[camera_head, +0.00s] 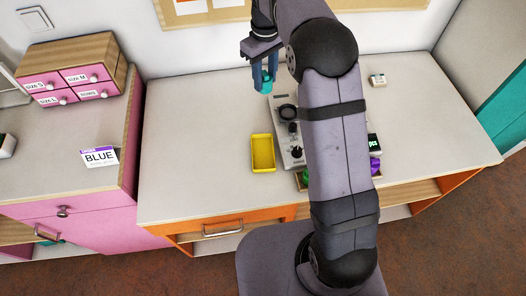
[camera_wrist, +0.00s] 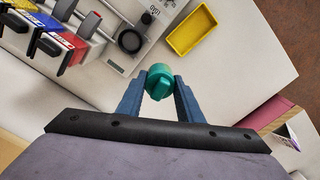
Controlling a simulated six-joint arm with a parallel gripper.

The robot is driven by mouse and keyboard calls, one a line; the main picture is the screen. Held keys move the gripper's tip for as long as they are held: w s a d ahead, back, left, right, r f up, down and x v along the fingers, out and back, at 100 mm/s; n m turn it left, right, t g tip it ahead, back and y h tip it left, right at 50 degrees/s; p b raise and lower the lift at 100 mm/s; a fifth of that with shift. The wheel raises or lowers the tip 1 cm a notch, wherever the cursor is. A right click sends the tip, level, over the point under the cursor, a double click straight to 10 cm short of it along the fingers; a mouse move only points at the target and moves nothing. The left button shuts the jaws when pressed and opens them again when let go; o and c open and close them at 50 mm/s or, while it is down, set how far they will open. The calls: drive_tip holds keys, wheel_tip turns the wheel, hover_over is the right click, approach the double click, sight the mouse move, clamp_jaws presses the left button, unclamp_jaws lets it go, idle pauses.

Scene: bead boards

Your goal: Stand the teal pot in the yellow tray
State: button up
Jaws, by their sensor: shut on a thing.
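The teal pot (camera_wrist: 159,80) is between the two blue fingers of my gripper (camera_wrist: 160,92) in the wrist view. My gripper is shut on it. In the head view my gripper (camera_head: 264,83) holds the teal pot (camera_head: 266,86) near the back of the desk, behind the yellow tray. Whether the pot touches the desk is hard to tell. The yellow tray (camera_head: 262,168) lies on the desk left of a grey device and looks empty. It also shows at the upper right in the wrist view (camera_wrist: 208,46).
A grey device with dark knobs (camera_head: 289,150) stands just right of the tray. Green and purple items (camera_head: 374,165) sit partly behind my arm. A pink cabinet with a BLUE card (camera_head: 100,157) is at the left. The desk left of the tray is clear.

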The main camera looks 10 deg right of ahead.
drive_tip(key=s+a+f+n, duration=0.2)
drive_tip(key=s+a, duration=0.1)
drive_tip(key=s, duration=0.4)
drive_tip(key=n, duration=1.3)
hover_over(263, 153)
wheel_tip(263, 153, down, 7)
drive_tip(key=shift+r, duration=0.1)
drive_tip(key=shift+f+p, duration=1.6)
drive_tip(key=shift+f, duration=3.4)
